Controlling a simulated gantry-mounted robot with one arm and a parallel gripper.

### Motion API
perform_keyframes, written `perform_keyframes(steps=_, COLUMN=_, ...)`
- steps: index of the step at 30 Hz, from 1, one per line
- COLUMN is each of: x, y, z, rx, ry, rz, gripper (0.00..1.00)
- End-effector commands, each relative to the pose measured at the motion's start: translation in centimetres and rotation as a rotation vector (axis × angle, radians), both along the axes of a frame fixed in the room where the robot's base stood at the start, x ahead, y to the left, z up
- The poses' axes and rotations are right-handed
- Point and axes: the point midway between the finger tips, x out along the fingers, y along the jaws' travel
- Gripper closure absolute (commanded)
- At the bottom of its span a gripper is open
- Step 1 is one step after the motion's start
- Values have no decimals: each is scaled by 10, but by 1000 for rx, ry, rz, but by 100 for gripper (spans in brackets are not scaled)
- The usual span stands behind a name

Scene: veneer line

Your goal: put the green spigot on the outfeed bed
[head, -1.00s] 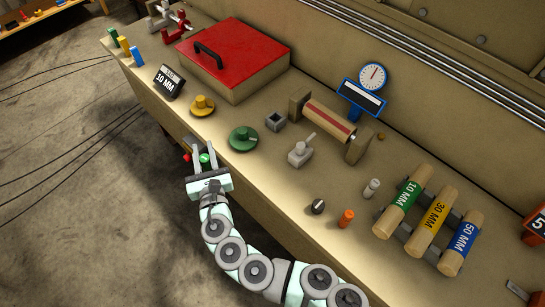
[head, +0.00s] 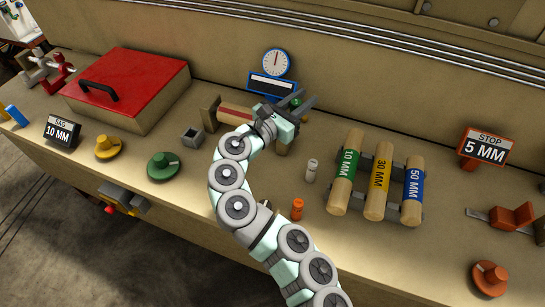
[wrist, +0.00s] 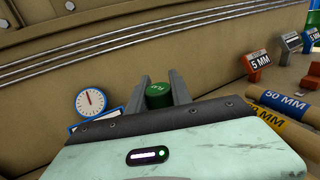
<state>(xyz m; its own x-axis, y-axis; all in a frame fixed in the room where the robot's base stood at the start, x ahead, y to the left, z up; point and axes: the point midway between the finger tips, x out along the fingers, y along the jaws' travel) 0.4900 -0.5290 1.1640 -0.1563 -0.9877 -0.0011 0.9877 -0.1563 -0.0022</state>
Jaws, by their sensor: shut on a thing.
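The green spigot (head: 296,103) is a small green cylinder. My gripper (head: 298,99) is shut on it and holds it over the back of the bench, near the roller stand and the dial. In the wrist view the spigot's round green end (wrist: 158,95) shows between the two grey fingers (wrist: 158,84). The fingers and my arm hide part of it. No part of the bench is marked as the outfeed bed, so I cannot tell which part it is.
Below my gripper is a striped roller (head: 236,113) on wooden blocks. Right of it stand a white spigot (head: 311,170), an orange spigot (head: 297,208) and a rack of labelled rolls (head: 382,181). A blue-framed dial (head: 275,64) stands behind. Green (head: 163,166) and yellow (head: 107,148) flanged pieces lie left.

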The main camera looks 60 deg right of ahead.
Motion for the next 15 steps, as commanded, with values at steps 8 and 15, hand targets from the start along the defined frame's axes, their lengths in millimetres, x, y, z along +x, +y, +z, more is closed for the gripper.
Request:
perform_keyframes(steps=8, x=-3, y=-1, z=-63, rx=-1, ry=6, rz=-10, gripper=100)
perform_keyframes(steps=15, x=-2, y=-1, z=-126, rx=2, ry=3, rz=-8, gripper=100)
